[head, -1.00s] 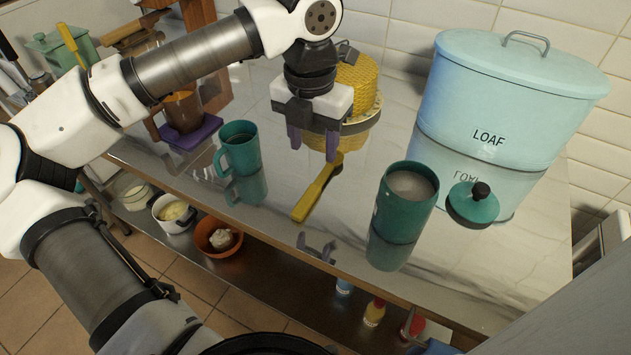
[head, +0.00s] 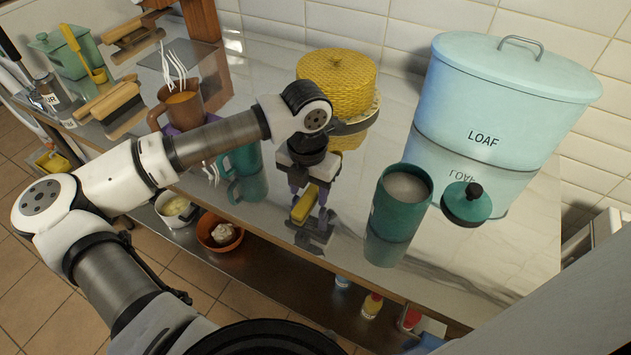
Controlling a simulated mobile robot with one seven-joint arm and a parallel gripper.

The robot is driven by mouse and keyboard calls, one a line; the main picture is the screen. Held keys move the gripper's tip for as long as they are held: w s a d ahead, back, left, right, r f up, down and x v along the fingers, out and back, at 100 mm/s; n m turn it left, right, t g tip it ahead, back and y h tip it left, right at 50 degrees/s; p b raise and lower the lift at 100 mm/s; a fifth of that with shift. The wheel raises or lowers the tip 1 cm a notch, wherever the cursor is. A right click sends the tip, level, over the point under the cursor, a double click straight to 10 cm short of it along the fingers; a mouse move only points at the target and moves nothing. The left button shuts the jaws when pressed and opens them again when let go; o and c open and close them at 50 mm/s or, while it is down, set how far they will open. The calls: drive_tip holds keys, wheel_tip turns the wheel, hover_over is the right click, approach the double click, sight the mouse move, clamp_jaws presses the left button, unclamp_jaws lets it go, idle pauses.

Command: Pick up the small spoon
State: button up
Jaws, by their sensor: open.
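A slim yellow utensil (head: 304,205), which I take to be the small spoon, lies on the glossy counter left of the teal canister. Its near end shows below my gripper; the rest is hidden behind the gripper. My gripper (head: 308,201) points down over it, with its purple fingers open on either side of the yellow piece. I cannot tell whether the fingers touch it. Another yellow spoon-like utensil (head: 83,52) leans at the green box on the far left.
A teal canister (head: 399,210) stands close on the right, with its lid (head: 466,203) beside it. A teal mug (head: 240,162) is partly hidden behind my arm. A yellow woven container (head: 337,80) and the LOAF bin (head: 505,95) stand behind. The counter's front edge is near.

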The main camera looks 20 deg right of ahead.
drive_tip(key=shift+f, duration=0.35)
clamp_jaws()
drive_tip(key=shift+r, duration=0.1)
